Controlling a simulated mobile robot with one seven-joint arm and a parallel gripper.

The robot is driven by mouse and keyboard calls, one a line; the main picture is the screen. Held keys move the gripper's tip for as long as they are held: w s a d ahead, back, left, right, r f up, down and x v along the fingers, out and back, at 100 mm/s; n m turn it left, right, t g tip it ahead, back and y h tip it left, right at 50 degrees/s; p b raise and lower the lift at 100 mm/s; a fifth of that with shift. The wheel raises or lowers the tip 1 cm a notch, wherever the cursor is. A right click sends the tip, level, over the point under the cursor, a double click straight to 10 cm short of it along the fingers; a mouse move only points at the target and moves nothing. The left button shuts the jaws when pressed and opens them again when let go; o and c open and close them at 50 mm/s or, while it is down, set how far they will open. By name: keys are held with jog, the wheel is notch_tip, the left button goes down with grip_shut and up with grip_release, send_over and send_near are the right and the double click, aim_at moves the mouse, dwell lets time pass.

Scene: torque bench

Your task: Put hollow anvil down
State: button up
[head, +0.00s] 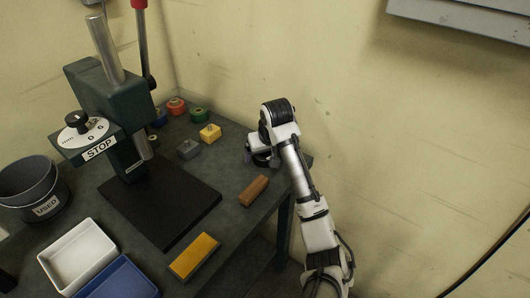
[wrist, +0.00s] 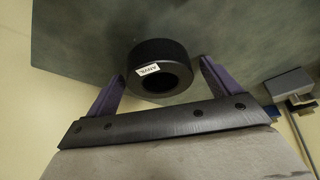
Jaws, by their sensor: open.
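The hollow anvil (wrist: 158,50) is a short black ring with a round hole and a white "ANVIL" label. In the wrist view it is on the grey-green bench top (wrist: 85,35), just ahead of and between my two purple fingers. My gripper (wrist: 162,70) is open, with a gap visible beside the ring at each finger. In the head view my gripper (head: 258,156) is low over the right back corner of the bench. There the anvil is mostly hidden by my wrist, and I cannot make it out clearly.
A wooden block (head: 254,190) lies near my gripper. A grey block (head: 188,148) and a yellow block (head: 210,133) stand to its left. The press (head: 112,100) with its black plate (head: 165,212) takes up the left side. The bench's right edge is close.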

jog(key=shift+r, duration=0.1)
jog(key=p+v, duration=0.1)
jog(key=v, duration=1.1)
